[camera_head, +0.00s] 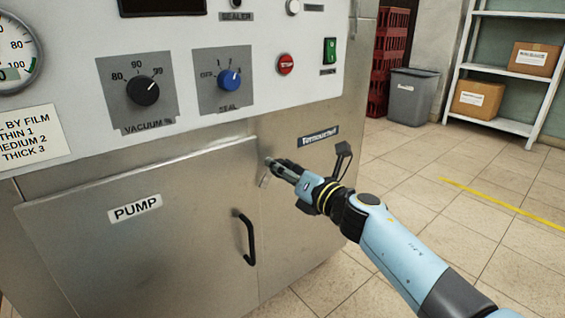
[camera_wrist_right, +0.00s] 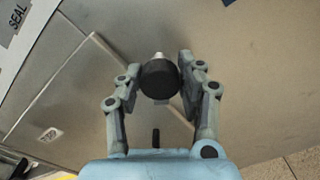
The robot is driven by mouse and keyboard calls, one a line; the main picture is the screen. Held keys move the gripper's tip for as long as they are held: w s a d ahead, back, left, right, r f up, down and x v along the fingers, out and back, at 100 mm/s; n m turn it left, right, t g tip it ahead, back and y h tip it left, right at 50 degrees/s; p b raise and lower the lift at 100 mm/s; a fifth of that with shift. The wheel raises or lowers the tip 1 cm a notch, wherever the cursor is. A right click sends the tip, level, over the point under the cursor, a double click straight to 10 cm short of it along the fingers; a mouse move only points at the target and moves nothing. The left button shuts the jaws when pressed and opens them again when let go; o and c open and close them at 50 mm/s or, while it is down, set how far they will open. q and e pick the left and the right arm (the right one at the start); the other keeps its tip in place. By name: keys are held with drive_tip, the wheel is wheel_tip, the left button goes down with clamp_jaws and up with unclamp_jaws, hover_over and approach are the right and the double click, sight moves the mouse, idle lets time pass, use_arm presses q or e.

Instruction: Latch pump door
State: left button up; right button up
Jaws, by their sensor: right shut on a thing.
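The pump door (camera_head: 170,250) is a steel panel with a PUMP label, low on the machine's front. It looks closed, nearly flush with the frame. Its black bar handle (camera_head: 246,238) is near its right edge. My right gripper (camera_head: 283,170) is beside the door's upper right corner. In the right wrist view its two fingers stand on either side of a round black knob (camera_wrist_right: 159,79) with a pale metal tip, and are shut on it. A pale latch piece shows by the fingertips; its exact angle is hard to tell. My left gripper is out of view.
The control panel above has a black vacuum dial (camera_head: 143,91), a blue seal dial (camera_head: 229,80), a red stop button (camera_head: 286,64) and a green switch (camera_head: 330,50). A grey bin (camera_head: 411,98) and a shelf rack (camera_head: 505,128) stand behind. The tiled floor at right is clear.

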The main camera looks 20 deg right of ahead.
drive_tip(key=m+p, duration=0.1)
drive_tip(key=m, duration=0.2)
drive_tip(key=shift+r+m+p, duration=0.15)
drive_tip(key=shift+m+p, duration=0.25)
drive_tip(key=m+p, duration=0.3)
drive_tip(key=m, duration=0.3)
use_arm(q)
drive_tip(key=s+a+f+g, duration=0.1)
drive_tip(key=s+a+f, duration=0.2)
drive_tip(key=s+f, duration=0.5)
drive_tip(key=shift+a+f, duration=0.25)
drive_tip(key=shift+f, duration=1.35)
use_arm(e)
drive_tip(key=shift+f+m, duration=0.3)
drive_tip(key=shift+m, duration=0.4)
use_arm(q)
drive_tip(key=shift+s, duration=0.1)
use_arm(e)
drive_tip(key=o, duration=1.2)
drive_tip(key=shift+c, duration=0.2)
drive_tip(key=shift+d, duration=0.1)
drive_tip(key=v, duration=1.2)
drive_tip(key=shift+r, duration=0.1)
